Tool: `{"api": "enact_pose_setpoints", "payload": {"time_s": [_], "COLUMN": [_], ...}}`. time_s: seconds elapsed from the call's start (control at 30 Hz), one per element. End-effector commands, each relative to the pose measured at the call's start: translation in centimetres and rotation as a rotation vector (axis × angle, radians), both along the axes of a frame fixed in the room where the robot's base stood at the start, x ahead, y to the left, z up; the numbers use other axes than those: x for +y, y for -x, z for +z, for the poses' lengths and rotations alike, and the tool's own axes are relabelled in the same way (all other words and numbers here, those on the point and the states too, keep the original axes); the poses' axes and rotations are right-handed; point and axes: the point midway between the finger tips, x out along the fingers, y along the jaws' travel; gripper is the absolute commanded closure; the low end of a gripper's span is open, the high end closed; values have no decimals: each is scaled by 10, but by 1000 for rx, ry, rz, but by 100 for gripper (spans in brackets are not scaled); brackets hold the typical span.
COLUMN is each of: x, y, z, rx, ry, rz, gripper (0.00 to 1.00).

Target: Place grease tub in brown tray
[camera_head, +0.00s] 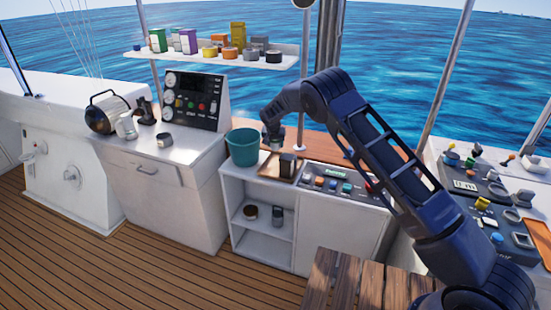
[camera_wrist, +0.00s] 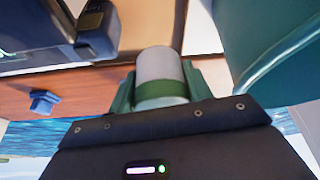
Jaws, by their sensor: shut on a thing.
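My gripper (camera_head: 274,138) is over the counter, beside the teal bucket and above the brown tray (camera_head: 265,171). In the wrist view my gripper (camera_wrist: 160,96) is shut on a pale grey cylindrical tub with a green band (camera_wrist: 160,66), which I take to be the grease tub. The tub also shows small and dark under the gripper in the head view. It appears held above the tray, but the exact gap is unclear. A dark boxy object (camera_head: 287,164) stands in the right part of the tray and shows in the wrist view (camera_wrist: 97,26).
The teal bucket (camera_head: 242,147) stands close left of the tray. A control panel (camera_head: 338,185) is to its right. Small containers sit on the open shelf (camera_head: 262,232) below. A wall shelf (camera_head: 215,62) with boxes and tins hangs behind. The tray's left part looks clear.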

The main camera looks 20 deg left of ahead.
Motion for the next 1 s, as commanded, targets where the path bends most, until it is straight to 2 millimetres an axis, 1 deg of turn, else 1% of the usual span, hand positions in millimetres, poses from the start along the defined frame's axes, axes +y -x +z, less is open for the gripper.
{"api": "enact_pose_setpoints", "payload": {"time_s": [0.03, 0.13, 0.2, 0.47, 0.7, 0.8, 1.0], "x": [0, 0, 0, 0, 0, 0, 0], "y": [0, 0, 0, 0, 0, 0, 0], "z": [-11, -27, -34, -50, -81, -84, -84], "rx": [1, 1, -1, 0, 0, -1, -1], "ry": [1, 1, 0, 1, 1, 0, 0], "rz": [1, 1, 0, 0, 0, 0, 0], "gripper": [76, 76, 76, 76, 76, 76, 76]}}
